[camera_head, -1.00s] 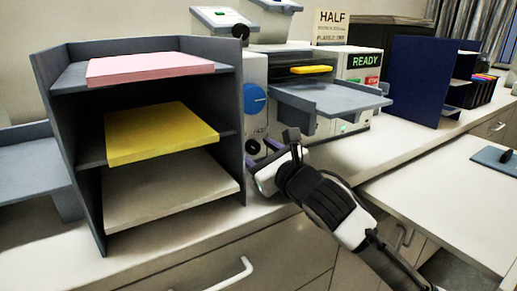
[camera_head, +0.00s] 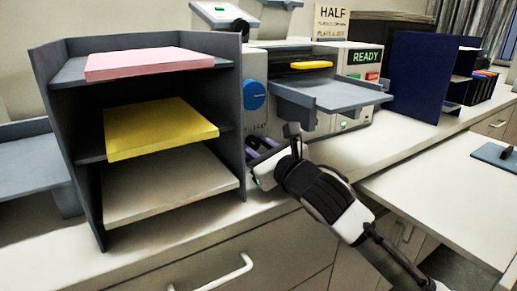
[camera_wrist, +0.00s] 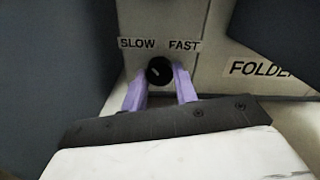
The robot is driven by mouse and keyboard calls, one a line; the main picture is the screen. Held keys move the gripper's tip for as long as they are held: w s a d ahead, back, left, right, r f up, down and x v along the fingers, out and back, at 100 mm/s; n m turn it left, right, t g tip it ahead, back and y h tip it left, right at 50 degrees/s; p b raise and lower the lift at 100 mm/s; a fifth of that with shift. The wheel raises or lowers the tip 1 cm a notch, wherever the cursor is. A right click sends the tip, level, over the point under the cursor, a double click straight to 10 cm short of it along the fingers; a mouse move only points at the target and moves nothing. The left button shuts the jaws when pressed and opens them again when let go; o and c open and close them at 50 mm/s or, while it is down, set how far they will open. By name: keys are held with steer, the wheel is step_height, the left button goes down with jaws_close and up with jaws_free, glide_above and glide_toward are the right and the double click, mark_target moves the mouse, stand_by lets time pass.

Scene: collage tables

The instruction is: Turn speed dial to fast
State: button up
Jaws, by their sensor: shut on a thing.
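The speed dial (camera_wrist: 159,71) is a small round black knob on the pale machine front in the wrist view. The SLOW label (camera_wrist: 137,43) is at its upper left and the FAST label (camera_wrist: 184,46) at its upper right. A small light mark on the knob appears to point up and left, toward SLOW. My gripper (camera_wrist: 161,78) has its two purple fingers on either side of the dial, shut on it. In the head view my gripper (camera_head: 262,149) is at the machine's lower front, and the dial is hard to make out there.
A grey shelf rack (camera_head: 243,150) with pink, yellow and white paper stands close to the left of my gripper. A blue knob (camera_head: 254,95) is above it, and a grey output tray (camera_head: 345,95) juts out to its upper right. A FOLDER label (camera_wrist: 260,69) is right of the dial.

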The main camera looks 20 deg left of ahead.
steer(key=m+b, duration=0.2)
steer(key=m, duration=0.2)
steer(key=shift+f, duration=0.1)
steer(key=shift+m+b, duration=0.8)
steer(key=shift+m, duration=1.4)
steer(key=o, duration=1)
steer(key=shift+s+d, duration=0.1)
steer(key=b+v, duration=0.2)
steer(key=v, duration=1.1)
steer(key=shift+s+d, duration=0.2)
